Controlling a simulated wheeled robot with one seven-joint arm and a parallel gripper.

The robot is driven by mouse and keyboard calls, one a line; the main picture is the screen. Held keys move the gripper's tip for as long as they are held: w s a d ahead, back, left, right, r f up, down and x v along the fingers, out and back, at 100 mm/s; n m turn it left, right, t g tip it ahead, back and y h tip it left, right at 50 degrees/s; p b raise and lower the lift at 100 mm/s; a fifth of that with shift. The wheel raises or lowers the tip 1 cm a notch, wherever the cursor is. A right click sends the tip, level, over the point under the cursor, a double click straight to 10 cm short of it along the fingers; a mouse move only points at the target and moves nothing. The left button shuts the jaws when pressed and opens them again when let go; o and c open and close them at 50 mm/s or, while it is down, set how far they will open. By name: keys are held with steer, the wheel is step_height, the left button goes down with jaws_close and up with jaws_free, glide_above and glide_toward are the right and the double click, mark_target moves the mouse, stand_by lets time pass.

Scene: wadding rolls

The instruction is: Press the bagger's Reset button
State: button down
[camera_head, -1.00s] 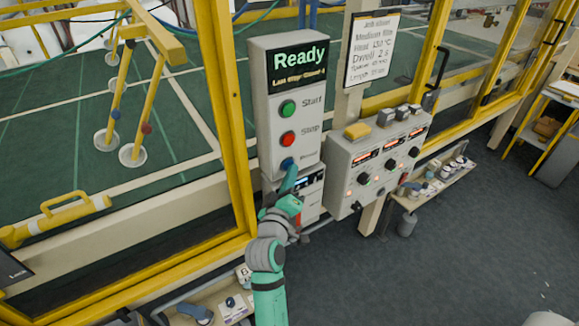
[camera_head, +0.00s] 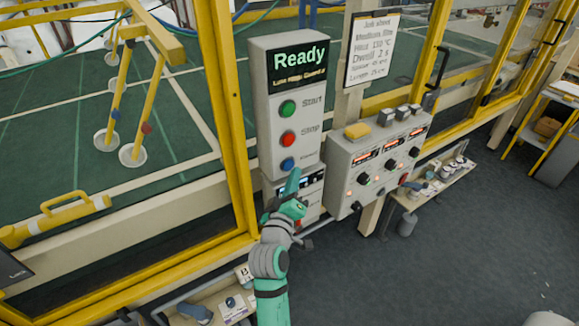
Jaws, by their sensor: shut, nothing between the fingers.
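The bagger's grey control box (camera_head: 266,132) stands upright in the middle of the view. Its screen (camera_head: 300,58) reads "Ready" above a smaller line that is hard to read.
A sloped panel (camera_head: 345,160) with knobs, lit displays and a yellow block on top is to the right. A job sheet (camera_head: 372,48) hangs above it. Yellow frame posts (camera_head: 228,110) stand left.

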steer(key=s+d, duration=0.1)
steer(key=s, duration=0.1)
steer(key=s+d, duration=0.2)
stand_by(0.6)
stand_by(0.6)
steer(key=s+a+f+m+g+y, duration=0.1)
steer(key=s+f+m+g+y, duration=0.15)
steer(key=s+f, duration=1.6)
steer(key=s+m, duration=0.5)
steer(key=s, duration=2.2)
steer(key=shift+d+r+g+y, duration=0.2)
steer(key=shift+d+g+y, duration=0.15)
steer(key=shift+d, duration=0.05)
